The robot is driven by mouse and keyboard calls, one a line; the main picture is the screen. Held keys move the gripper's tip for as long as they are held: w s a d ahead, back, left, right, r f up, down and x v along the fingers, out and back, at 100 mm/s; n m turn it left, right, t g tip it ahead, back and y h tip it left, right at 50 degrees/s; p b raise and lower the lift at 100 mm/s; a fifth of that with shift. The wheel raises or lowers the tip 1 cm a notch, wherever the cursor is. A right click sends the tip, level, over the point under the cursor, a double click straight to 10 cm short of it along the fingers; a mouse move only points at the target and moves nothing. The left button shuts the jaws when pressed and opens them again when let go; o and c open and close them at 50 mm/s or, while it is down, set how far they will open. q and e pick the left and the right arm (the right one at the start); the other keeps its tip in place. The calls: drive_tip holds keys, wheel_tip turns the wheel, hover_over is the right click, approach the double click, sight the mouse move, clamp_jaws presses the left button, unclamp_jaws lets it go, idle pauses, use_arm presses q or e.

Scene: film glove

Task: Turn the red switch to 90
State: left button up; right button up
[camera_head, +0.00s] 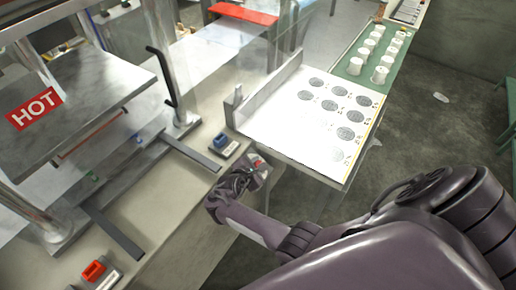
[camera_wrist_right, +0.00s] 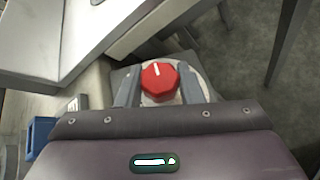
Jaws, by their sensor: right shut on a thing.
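The red switch (camera_wrist_right: 160,82) is a faceted round knob on a pale round base in the right wrist view. A white line on its top points almost straight up in the picture. My right gripper (camera_wrist_right: 161,90) is shut on the knob, one finger on each side. In the head view the red switch (camera_head: 258,163) shows only as a small red spot at the end of my right gripper (camera_head: 253,172), at the bench's right edge. Dial numbers cannot be read. My left gripper is not in view.
A blue switch (camera_head: 221,141) sits close left of my gripper, and a red rocker switch (camera_head: 95,271) at the front left. A press plate marked HOT (camera_head: 75,95) stands at left. A white table with dark discs (camera_head: 280,130) lies just beyond. Grey floor is at right.

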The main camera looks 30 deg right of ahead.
drive_tip(key=shift+d, duration=0.1)
drive_tip(key=o, duration=1)
drive_tip(key=shift+c, duration=0.2)
drive_tip(key=v, duration=0.7)
drive_tip(key=shift+s+a+r+p, duration=0.15)
drive_tip(key=shift+a+r+p, duration=0.05)
drive_tip(key=shift+a+p, duration=0.15)
